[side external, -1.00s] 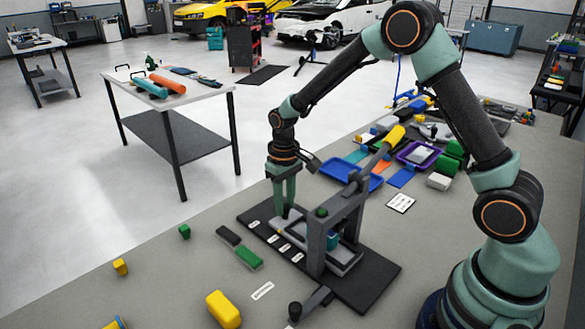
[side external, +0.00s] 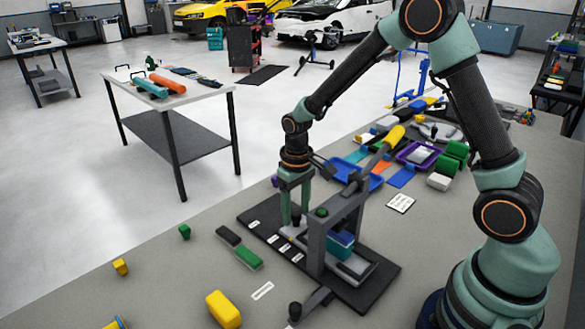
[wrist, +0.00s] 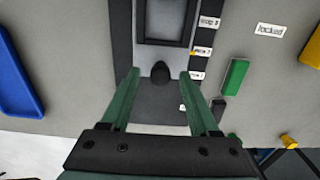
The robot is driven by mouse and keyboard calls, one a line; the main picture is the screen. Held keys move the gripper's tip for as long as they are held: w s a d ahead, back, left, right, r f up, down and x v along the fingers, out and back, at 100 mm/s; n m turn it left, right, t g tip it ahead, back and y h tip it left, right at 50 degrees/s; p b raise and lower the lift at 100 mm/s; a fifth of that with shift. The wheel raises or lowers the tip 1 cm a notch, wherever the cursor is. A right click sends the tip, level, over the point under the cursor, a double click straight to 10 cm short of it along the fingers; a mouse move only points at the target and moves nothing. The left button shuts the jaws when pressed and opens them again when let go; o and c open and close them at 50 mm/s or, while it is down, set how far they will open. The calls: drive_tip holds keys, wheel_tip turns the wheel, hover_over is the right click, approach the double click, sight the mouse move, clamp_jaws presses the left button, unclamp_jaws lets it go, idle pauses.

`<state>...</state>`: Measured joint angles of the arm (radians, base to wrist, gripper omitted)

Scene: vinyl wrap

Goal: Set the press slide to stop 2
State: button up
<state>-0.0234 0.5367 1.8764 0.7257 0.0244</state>
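The press slide (side external: 362,268) is a grey tray running under the press frame (side external: 316,240), with a blue-teal block (side external: 341,243) on it. The wrist view shows the slide's near end (wrist: 164,43) with a dark knob (wrist: 160,72). My gripper (side external: 294,222) is down at the left end of the slide. In the wrist view its green fingers (wrist: 160,76) are open, one on each side of the knob, with gaps visible. White stop labels line the track's side; one reads like "stop 3" (wrist: 209,22). A small yellow mark (wrist: 189,52) shows beside another label. The others are too small to read.
A green block (side external: 248,257) and a yellow block (side external: 223,309) lie in front. A blue tray (side external: 347,172) and several coloured items lie behind. A "locked" label (wrist: 270,29) is right of the track.

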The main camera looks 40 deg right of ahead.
wheel_tip(320, 180, up, 12)
idle(0.6)
drive_tip(key=shift+s+r, duration=0.1)
drive_tip(key=shift+r, duration=0.1)
drive_tip(key=s+d+r+t, duration=0.1)
drive_tip(key=s+r+t, duration=0.4)
drive_tip(key=s, duration=0.7)
drive_tip(key=shift+s+r+t, duration=0.25)
drive_tip(key=shift+r+t, duration=0.05)
drive_tip(key=shift+r, duration=1)
